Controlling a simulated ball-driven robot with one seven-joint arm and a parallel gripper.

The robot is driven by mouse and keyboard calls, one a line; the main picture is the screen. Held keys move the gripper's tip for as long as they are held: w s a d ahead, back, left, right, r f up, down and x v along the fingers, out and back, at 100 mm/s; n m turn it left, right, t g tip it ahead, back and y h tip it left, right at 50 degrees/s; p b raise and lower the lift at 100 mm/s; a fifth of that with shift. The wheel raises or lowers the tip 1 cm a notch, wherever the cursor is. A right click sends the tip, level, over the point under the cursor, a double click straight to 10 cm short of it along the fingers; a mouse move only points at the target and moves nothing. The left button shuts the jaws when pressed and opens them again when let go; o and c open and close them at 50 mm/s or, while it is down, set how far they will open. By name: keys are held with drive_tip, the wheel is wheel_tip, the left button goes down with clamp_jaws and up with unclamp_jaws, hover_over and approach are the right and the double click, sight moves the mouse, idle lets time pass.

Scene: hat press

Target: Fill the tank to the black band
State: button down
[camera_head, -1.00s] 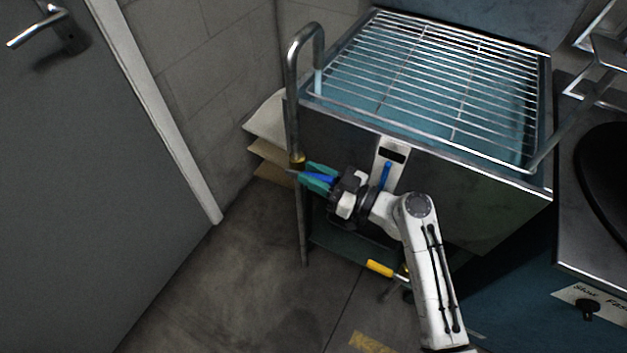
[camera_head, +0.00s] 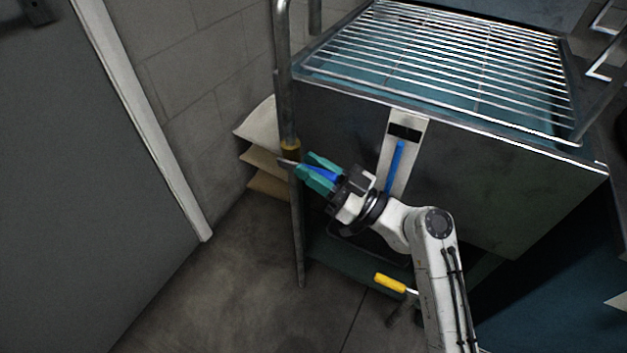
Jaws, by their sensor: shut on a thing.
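The tank (camera_head: 350,135) is a dark metal box with a wire rack over blue-green water (camera_head: 330,68). On its front is a pale gauge strip (camera_head: 411,155) with a black band (camera_head: 404,132) near the top. A blue column (camera_head: 394,167) stands in the gauge, its top at or just under the band's lower edge. A metal pipe (camera_head: 284,85) with a brass-coloured fitting (camera_head: 290,150) rises at the tank's left front corner. My gripper (camera_head: 303,168), with teal fingers, is shut on a small grey lever (camera_head: 287,163) at that fitting; the fingers hide most of it.
A yellow-handled lever (camera_head: 390,283) sits below the tank, left of my arm. Stacked sacks or boards (camera_head: 262,150) stand by the wall behind the pipe. A grey door (camera_head: 85,190) is at left. The floor (camera_head: 215,300) between is clear.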

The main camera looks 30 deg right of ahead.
drive_tip(key=shift+f+t+y+b, duration=0.35)
drive_tip(key=shift+f+b, duration=0.2)
drive_tip(key=shift+b, duration=1.65)
drive_tip(key=shift+r+t+b, duration=0.15)
drive_tip(key=shift+t+b, duration=0.1)
drive_tip(key=shift+b, duration=0.3)
drive_tip(key=c, duration=1)
unclamp_jaws()
drive_tip(key=shift+s, duration=0.1)
drive_tip(key=v, duration=1)
drive_tip(key=shift+s+d, duration=0.25)
drive_tip(key=shift+d, duration=0.05)
